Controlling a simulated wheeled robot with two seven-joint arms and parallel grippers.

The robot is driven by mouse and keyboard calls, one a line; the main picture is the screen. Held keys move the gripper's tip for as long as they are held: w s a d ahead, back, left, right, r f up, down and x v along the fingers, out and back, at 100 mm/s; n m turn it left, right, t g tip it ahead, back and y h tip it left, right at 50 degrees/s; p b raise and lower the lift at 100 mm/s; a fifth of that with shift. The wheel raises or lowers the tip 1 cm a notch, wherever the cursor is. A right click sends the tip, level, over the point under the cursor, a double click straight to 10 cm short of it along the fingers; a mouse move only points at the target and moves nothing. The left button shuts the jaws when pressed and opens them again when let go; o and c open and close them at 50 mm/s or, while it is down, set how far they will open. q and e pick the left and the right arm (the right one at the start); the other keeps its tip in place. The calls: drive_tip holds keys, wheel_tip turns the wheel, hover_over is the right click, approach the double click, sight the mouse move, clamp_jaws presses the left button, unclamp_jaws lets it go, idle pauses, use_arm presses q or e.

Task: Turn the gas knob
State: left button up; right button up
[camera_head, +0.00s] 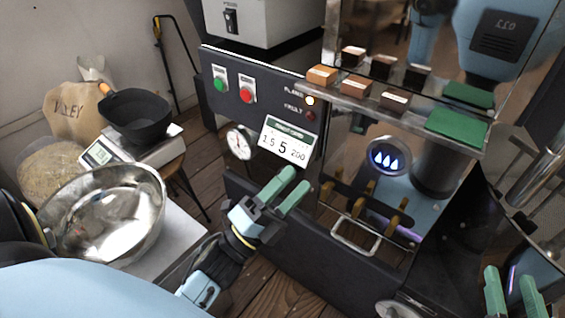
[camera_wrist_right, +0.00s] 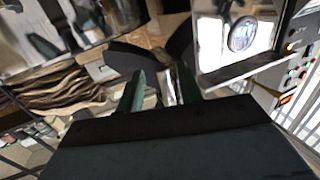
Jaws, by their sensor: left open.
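The roaster's dark front (camera_head: 300,238) fills the middle of the head view. Several brass fittings (camera_head: 357,207) with dark parts stick out below a round window with blue flames (camera_head: 388,157); I cannot tell for sure which part is the gas knob. My left gripper (camera_head: 287,184) is open and empty, its green fingers pointing up and right, just left of these fittings. Whether it touches the panel is unclear. My right gripper (camera_head: 508,276) is at the lower right of the head view. In the right wrist view its green fingers (camera_wrist_right: 160,78) stand apart with nothing clearly between them.
A panel has a green button (camera_head: 220,84), a red button (camera_head: 246,95), a dial gauge (camera_head: 240,142) and a number card (camera_head: 286,143). Sample blocks (camera_head: 355,87) line a shelf above. A steel bowl (camera_head: 75,190) and a black pan on a scale (camera_head: 165,147) stand left.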

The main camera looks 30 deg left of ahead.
use_arm(q)
drive_tip(key=a+f+m+g+y+p, duration=0.45)
drive_tip(key=a+f+m+y, duration=0.25)
drive_tip(key=a+f, duration=0.45)
use_arm(e)
drive_tip(key=s+d+f+g+h, duration=0.3)
drive_tip(key=s+d+f+g, duration=0.2)
drive_tip(key=s+f+g, duration=0.55)
use_arm(q)
drive_tip(key=shift+g, duration=0.25)
drive_tip(key=w, duration=0.4)
drive_tip(key=w+d+b, duration=0.1)
drive_tip(key=w, duration=0.3)
drive_tip(key=w+d+f+b, duration=0.1)
drive_tip(key=w, duration=0.3)
drive_tip(key=shift+w+d, duration=0.1)
drive_tip(key=shift+w, duration=0.05)
use_arm(e)
drive_tip(key=w+a+r+t+y, duration=0.1)
drive_tip(key=w+a+r+t, duration=0.2)
drive_tip(key=w, duration=0.3)
drive_tip(key=shift+r+t, duration=0.65)
drive_tip(key=shift+r, duration=0.05)
drive_tip(key=shift+a, duration=0.1)
use_arm(q)
drive_tip(key=c, duration=1)
